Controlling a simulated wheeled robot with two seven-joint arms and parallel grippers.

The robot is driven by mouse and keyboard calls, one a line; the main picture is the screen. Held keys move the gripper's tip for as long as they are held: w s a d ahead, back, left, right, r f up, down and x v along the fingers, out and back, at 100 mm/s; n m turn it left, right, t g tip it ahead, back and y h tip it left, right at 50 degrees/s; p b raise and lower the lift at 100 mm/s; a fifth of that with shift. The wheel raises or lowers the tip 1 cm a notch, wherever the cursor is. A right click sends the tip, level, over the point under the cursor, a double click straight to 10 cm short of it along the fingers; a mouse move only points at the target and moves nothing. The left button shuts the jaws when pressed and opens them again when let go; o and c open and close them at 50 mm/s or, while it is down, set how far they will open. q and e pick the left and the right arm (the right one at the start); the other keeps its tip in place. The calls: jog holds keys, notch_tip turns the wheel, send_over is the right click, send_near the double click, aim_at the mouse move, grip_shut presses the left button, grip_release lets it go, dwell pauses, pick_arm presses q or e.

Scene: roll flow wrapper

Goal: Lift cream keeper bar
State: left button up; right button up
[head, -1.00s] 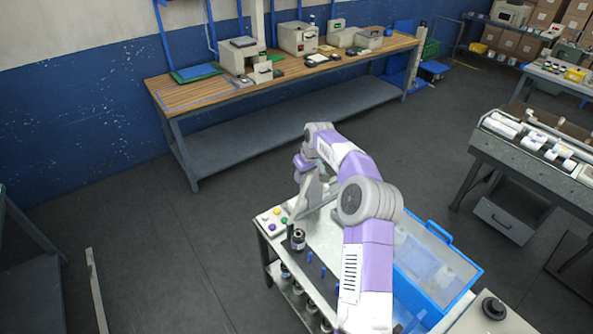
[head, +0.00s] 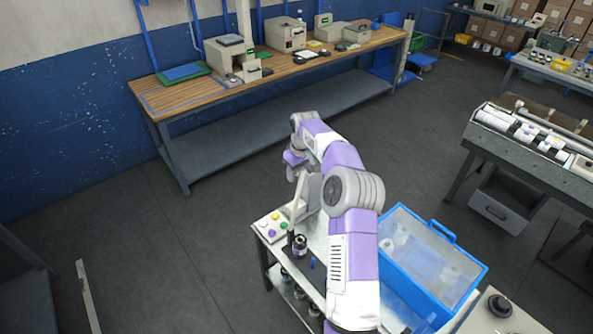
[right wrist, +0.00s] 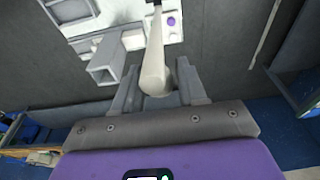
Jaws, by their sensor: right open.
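In the right wrist view a cream bar (right wrist: 154,62) stands lengthwise between the two grey fingers of my right gripper (right wrist: 157,92). Its near, wider end lies between the fingers, and its far end reaches toward a dark tip beside the button panel. The gripper is open; I cannot tell whether either finger touches the bar. In the head view my right gripper (head: 294,174) is small and partly hidden by its own arm above the small work table. My left gripper is not in view.
A button panel (head: 273,226) sits on the table's left corner, with a dark cylindrical part (head: 299,245) close by. A blue bin (head: 456,292) stands right of my arm. A grey square tube-like part (right wrist: 105,62) lies left of the bar. A long wooden bench (head: 185,97) stands behind.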

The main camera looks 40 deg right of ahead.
jog(key=shift+o, duration=1)
jog(key=shift+r, duration=0.1)
jog(key=r, duration=0.2)
jog(key=s+r, duration=0.1)
jog(key=r, duration=0.4)
jog(key=shift+s+r, duration=0.15)
